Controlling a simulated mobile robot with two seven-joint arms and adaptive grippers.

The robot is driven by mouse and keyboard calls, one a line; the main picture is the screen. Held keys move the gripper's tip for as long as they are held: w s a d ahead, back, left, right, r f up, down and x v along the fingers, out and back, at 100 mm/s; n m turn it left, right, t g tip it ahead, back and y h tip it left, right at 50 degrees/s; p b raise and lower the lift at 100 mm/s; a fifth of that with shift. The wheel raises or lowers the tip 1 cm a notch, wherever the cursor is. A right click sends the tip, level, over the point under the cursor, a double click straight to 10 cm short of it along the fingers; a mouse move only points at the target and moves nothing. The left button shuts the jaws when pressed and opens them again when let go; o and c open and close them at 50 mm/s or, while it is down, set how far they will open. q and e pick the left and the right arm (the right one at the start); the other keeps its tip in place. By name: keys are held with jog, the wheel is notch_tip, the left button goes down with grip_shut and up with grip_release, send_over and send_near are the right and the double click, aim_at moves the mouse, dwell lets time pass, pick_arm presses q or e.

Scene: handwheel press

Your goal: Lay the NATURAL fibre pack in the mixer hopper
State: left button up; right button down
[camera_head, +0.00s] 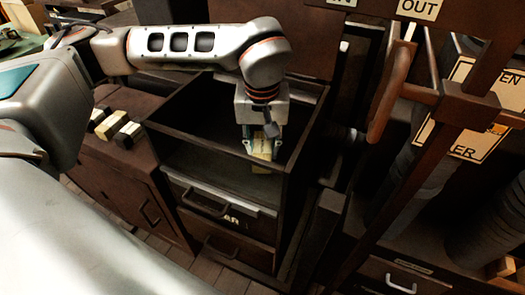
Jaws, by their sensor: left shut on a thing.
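My left gripper (263,146) points down over a dark, open-topped bin (172,137) in the middle of the view, which looks like the mixer hopper. It is shut on a small pale yellow pack (261,167), which I take for the fibre pack. The gripper hides part of the pack, and I cannot read a NATURAL label on it. The pack is within the bin's outline, near its right front; I cannot tell whether it touches the floor. My right gripper is not in view.
Drawers with handles (206,204) are below the bin. A wooden frame with an OUT sign (419,8) and a brown handle (391,92) stands close on the right.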

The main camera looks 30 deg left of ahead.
aim_at(262, 150)
pick_arm(q)
jog(key=shift+f, duration=0.95)
jog(key=shift+f, duration=0.1)
jog(key=o, duration=1.1)
jog(key=r, duration=0.4)
jog(key=s+r, duration=0.1)
jog(key=r, duration=0.7)
jog(key=shift+s+d+r+b, duration=0.1)
jog(key=shift+s+d+b, duration=0.1)
jog(key=shift+d+b, duration=0.15)
